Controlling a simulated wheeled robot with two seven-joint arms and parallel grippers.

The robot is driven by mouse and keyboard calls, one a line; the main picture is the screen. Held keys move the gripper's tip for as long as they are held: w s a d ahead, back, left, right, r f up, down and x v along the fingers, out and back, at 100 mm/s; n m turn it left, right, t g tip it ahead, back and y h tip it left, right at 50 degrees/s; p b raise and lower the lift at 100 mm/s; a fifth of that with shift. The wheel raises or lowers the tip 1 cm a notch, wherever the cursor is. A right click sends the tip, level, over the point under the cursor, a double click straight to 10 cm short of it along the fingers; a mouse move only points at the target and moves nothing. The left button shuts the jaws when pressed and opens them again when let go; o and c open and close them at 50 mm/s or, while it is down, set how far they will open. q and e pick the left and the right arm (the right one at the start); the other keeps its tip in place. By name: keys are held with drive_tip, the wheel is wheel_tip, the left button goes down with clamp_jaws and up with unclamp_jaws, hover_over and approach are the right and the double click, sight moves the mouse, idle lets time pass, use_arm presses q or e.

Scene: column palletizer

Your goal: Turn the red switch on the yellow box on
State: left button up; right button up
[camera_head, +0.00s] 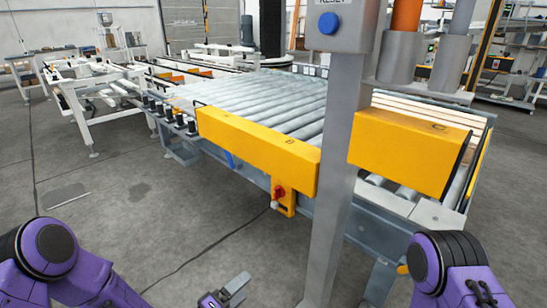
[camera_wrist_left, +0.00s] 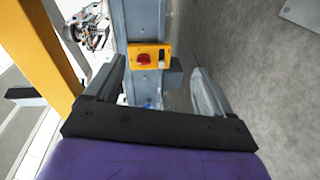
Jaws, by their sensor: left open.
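The red switch (camera_head: 279,192) is a small red knob on a small yellow box (camera_head: 287,204) fixed to the side of the conveyor frame. In the left wrist view the red switch (camera_wrist_left: 144,59) sits on the yellow box (camera_wrist_left: 160,62), seen between and beyond my fingers. My left gripper (camera_head: 237,285) is low at the bottom middle of the head view, below and to the left of the box. In the wrist view my left gripper (camera_wrist_left: 160,90) has its fingers wide apart with nothing between them. The right gripper is out of view.
A grey post (camera_head: 338,180) with a blue button (camera_head: 329,23) stands just right of the yellow box. A long yellow cover (camera_head: 258,147) overhangs above the box, and a second yellow cover (camera_head: 410,150) lies right of the post. The floor (camera_head: 150,210) left of the box is open.

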use_arm(q)
drive_tip(key=s+a+f+g+y+p, duration=0.2)
drive_tip(key=s+a+g+y+p, duration=0.4)
drive_tip(key=s+a+y+p, duration=0.75)
drive_tip(key=s+a+r+g+p, duration=0.1)
drive_tip(key=s+a+r+p, duration=0.3)
drive_tip(key=s+r+p, duration=0.2)
drive_tip(key=s+a+r+m+g+p, duration=0.1)
drive_tip(key=s+a+r+g+p, duration=0.1)
drive_tip(key=s+r+p, duration=0.4)
drive_tip(key=s+a, duration=0.1)
drive_tip(key=s, duration=0.2)
drive_tip(key=shift+a+r+m+g+y, duration=0.15)
drive_tip(key=shift+a+m+g+y, duration=0.15)
drive_tip(key=shift+a+y, duration=0.05)
